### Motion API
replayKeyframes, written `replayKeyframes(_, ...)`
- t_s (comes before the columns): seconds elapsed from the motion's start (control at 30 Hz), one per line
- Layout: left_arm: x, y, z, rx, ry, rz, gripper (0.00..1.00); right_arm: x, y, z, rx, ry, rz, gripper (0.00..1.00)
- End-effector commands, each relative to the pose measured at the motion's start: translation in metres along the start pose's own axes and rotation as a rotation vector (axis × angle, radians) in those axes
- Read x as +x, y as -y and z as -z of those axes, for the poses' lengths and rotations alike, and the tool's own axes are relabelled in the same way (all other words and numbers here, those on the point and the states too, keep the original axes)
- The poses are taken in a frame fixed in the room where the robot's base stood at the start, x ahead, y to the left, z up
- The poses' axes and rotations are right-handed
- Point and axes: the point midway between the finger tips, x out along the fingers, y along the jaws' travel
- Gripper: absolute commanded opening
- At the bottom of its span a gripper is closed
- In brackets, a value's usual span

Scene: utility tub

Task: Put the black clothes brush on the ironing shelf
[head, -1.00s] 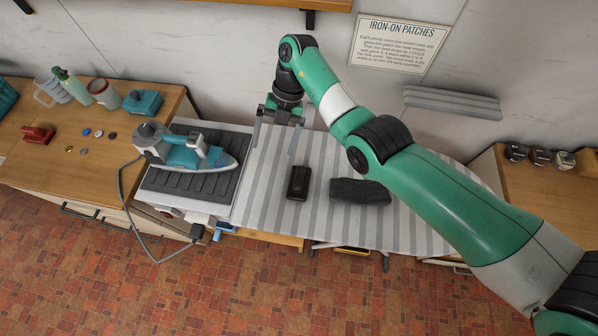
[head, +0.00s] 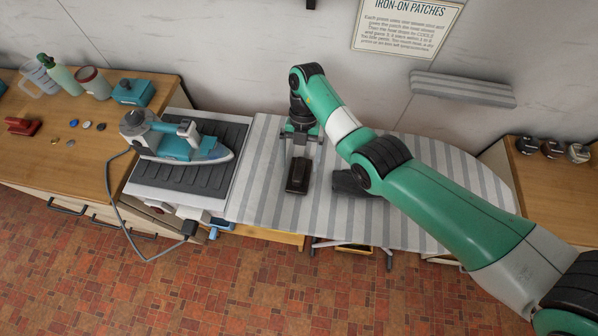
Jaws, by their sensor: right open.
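The black clothes brush (head: 297,177), a small dark block, lies on the striped ironing board (head: 258,205). My right gripper (head: 300,153) is open and points down at the brush's far end. I cannot tell whether its fingers are beside the brush or still above it. Nothing is held in it. A black bracket end (head: 310,4) shows at the top edge; any shelf above it is out of view. My left gripper is not in view.
A dark folded cloth (head: 348,184) lies right of the brush, partly behind my arm. A teal iron (head: 180,142) rests on a dark ribbed pad (head: 200,178) to the left. The board's near left is clear.

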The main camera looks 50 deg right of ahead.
Motion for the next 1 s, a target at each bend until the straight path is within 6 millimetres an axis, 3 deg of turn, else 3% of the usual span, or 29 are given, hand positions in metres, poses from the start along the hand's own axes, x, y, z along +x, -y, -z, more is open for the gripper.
replayKeyframes(0.2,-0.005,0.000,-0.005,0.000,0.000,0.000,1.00,0.039,0.001,-0.001,0.000,-0.003,0.002,1.00)
replayKeyframes(0.47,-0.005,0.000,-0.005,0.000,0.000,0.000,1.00,0.046,0.001,0.000,0.000,0.000,0.000,1.00)
replayKeyframes(0.93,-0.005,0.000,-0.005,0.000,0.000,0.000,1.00,0.045,0.001,0.000,0.000,0.000,0.000,0.19)
replayKeyframes(1.0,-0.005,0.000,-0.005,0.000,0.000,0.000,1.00,0.045,0.000,0.000,-0.001,0.000,0.000,0.15)
